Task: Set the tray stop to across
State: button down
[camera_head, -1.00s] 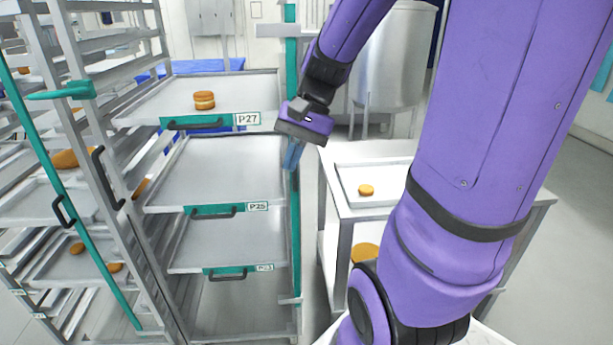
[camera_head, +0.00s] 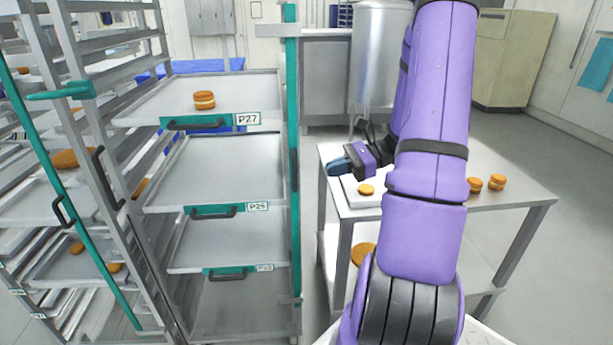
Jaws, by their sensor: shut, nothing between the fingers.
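A tall teal bar (camera_head: 293,215) runs upright along the right front of the middle tray rack, with a dark grip on it. My arm hides part of the table.
The rack holds trays labelled P27 (camera_head: 235,88) and P25 (camera_head: 220,165), with another below. A sandwich biscuit (camera_head: 204,100) sits on the top tray. The steel table (camera_head: 510,201) carries a small tray (camera_head: 352,194) and several biscuits. Floor at the right is clear.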

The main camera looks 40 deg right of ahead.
jog(key=s+d+f+m+t+h, duration=0.1)
jog(key=s+d+f+m+t, duration=0.1)
jog(key=d+f+m+t, duration=0.3)
jog(key=shift+s+d+m+t, duration=0.15)
jog(key=shift+d+m+t, duration=0.15)
jog(key=shift+d, duration=0.9)
jog(key=x, duration=1.4)
jog(key=shift+f, duration=0.2)
jog(key=x, duration=0.6)
jog(key=shift+s+a, duration=0.35)
jog(key=shift+a, duration=0.05)
jog(key=v, duration=1.4)
